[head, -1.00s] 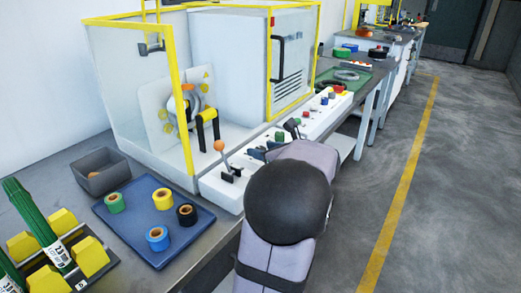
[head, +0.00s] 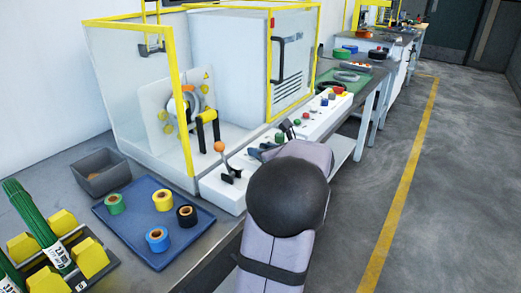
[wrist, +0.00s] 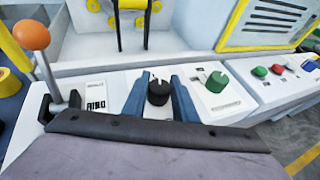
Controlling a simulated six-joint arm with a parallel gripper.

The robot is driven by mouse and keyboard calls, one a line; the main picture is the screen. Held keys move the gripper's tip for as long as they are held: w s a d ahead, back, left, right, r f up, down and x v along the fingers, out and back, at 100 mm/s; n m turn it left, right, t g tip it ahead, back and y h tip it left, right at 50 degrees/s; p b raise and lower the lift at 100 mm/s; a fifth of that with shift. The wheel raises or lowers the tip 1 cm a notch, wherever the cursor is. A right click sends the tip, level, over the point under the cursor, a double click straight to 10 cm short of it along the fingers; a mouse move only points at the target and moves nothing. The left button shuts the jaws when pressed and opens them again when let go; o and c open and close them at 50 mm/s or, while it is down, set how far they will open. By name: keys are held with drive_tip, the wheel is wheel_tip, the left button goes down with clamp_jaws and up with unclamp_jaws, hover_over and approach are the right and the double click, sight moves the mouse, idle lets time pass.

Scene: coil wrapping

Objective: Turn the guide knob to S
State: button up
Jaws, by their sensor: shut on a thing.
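A black knob (wrist: 158,93) sits on the white control panel (wrist: 105,80) in the middle of the wrist view. My gripper (wrist: 158,82) has one blue finger on each side of it and is shut on it. A small pale mark shows near the knob's top, but its letters are too small to read. In the head view my gripper (head: 264,151) is low over the panel, and the knob there is hidden by my arm. A printed label lies left of the fingers; I cannot read it surely.
A lever with an orange ball (wrist: 32,37) stands left of the fingers. A green knob (wrist: 217,82) is close on the right, with small coloured buttons beyond. The yellow-framed machine (head: 180,90) rises behind. A blue tray (head: 140,222) holds tape rolls.

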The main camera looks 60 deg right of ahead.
drive_tip(key=shift+r+n+y+p, duration=0.15)
drive_tip(key=shift+n+y+p, duration=0.15)
drive_tip(key=shift+p, duration=0.2)
drive_tip(key=n+t+y+p, duration=0.1)
drive_tip(key=n+y+p, duration=0.2)
drive_tip(key=p, duration=0.3)
drive_tip(key=shift+r+y, duration=0.2)
drive_tip(key=shift+y, duration=0.4)
drive_tip(key=n+y+p, duration=0.2)
drive_tip(key=p, duration=0.1)
drive_tip(key=n+y+p, duration=0.1)
drive_tip(key=shift+f+n+p, duration=0.25)
drive_tip(key=shift+n+p, duration=0.05)
drive_tip(key=shift+p, duration=0.1)
drive_tip(key=shift+n+g+y+p, duration=0.3)
drive_tip(key=shift+y+p, duration=0.1)
drive_tip(key=shift+y, duration=0.3)
drive_tip(key=shift+f+n+g+y+p, duration=0.1)
drive_tip(key=shift+n+g+y+p, duration=0.5)
drive_tip(key=shift+n+y+p, duration=0.65)
drive_tip(key=o, duration=1)
drive_tip(key=shift+o, duration=0.2)
